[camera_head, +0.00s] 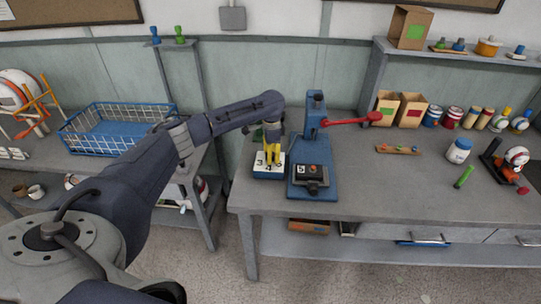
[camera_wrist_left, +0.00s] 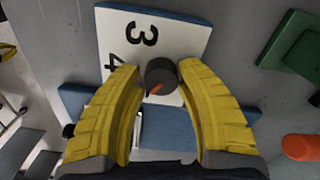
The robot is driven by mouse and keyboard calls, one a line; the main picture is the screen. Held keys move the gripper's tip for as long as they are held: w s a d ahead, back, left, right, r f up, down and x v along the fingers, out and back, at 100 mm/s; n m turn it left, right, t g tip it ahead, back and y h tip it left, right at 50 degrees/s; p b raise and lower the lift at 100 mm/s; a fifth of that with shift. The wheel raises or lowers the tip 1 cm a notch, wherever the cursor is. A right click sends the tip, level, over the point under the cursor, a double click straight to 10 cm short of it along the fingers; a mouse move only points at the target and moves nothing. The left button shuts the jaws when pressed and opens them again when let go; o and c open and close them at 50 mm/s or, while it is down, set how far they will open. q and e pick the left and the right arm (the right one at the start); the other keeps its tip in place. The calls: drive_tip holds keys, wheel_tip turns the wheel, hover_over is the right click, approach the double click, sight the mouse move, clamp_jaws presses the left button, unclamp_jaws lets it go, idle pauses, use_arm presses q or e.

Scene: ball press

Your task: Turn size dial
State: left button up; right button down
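The size dial is a small dark round knob (camera_wrist_left: 160,76) with a red-orange pointer mark. It sits on a white number panel (camera_wrist_left: 185,38) with a blue edge; a 3 and a 4 are readable there. In the head view the white panel (camera_head: 261,169) is at the table's left, beside the blue press (camera_head: 314,130), and the knob is hidden by the fingers. My left gripper (camera_head: 272,150) points down over the panel. In the left wrist view its yellow fingers (camera_wrist_left: 160,72) are apart, one on each side of the knob, with a gap at least on the left. My right gripper is not visible.
The press has a red lever (camera_head: 350,120) reaching right and a dark block (camera_head: 313,177) at its base. A wooden strip (camera_head: 398,150), a white jar (camera_head: 458,151) and a green stick (camera_head: 464,177) lie further right. The table's front middle is clear.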

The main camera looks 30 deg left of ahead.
use_arm(q)
drive_tip(key=o, duration=0.3)
drive_tip(key=shift+a, duration=0.15)
drive_tip(key=shift+o, duration=0.2)
wheel_tip(320, 180, up, 12)
idle(0.3)
idle(0.4)
